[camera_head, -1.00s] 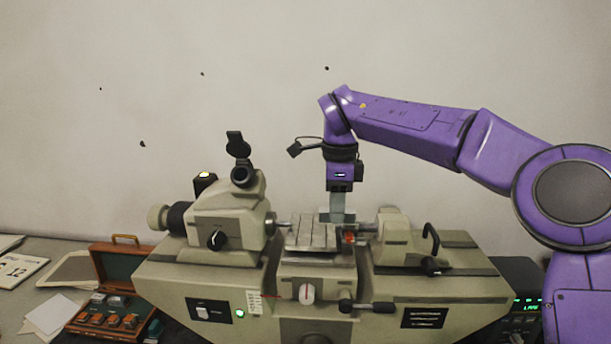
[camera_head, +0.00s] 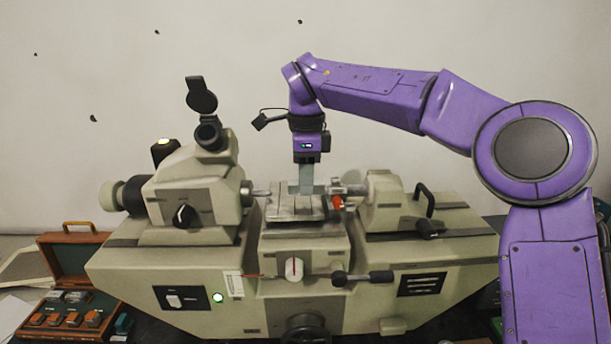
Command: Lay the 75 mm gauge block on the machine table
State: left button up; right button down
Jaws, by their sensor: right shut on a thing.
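My right gripper (camera_head: 306,184) points straight down over the machine table (camera_head: 290,211), between the two spindles of the measuring machine. It is shut on a small grey piece, seemingly the 75 mm gauge block (camera_head: 307,189), at its fingertips. The piece is small and blends with the grey fingers, so its size cannot be read. It is right at or just above the table top; I cannot tell whether it touches. My left gripper is not in view.
The tailstock (camera_head: 390,203) stands right of the table and the headstock (camera_head: 190,200) with its eyepiece stands left. An orange-red part (camera_head: 338,202) sits at the table's right edge. An open wooden case (camera_head: 80,250) with several orange-handled items lies at lower left.

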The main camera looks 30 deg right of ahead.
jog(key=w+f, duration=0.1)
jog(key=w, duration=0.1)
jog(key=w+f, duration=0.1)
jog(key=w, duration=0.1)
jog(key=shift+f, duration=0.1)
jog(key=shift+s+r, duration=0.25)
jog(key=shift+s, duration=0.3)
jog(key=shift+s+r, duration=0.25)
jog(key=shift+s, duration=0.25)
jog(key=shift+w+f+p, duration=0.35)
jog(key=shift+w+f, duration=0.05)
jog(key=shift+w, duration=0.3)
jog(key=shift+s+r, duration=0.15)
jog(key=shift+s, duration=0.25)
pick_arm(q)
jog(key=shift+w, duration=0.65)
pick_arm(e)
jog(key=shift+w, duration=0.1)
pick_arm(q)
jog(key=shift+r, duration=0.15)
pick_arm(e)
jog(key=shift+w, duration=0.1)
pick_arm(q)
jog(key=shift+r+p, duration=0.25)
jog(key=shift+p, duration=0.05)
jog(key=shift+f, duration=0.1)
pick_arm(e)
jog(key=shift+f, duration=0.3)
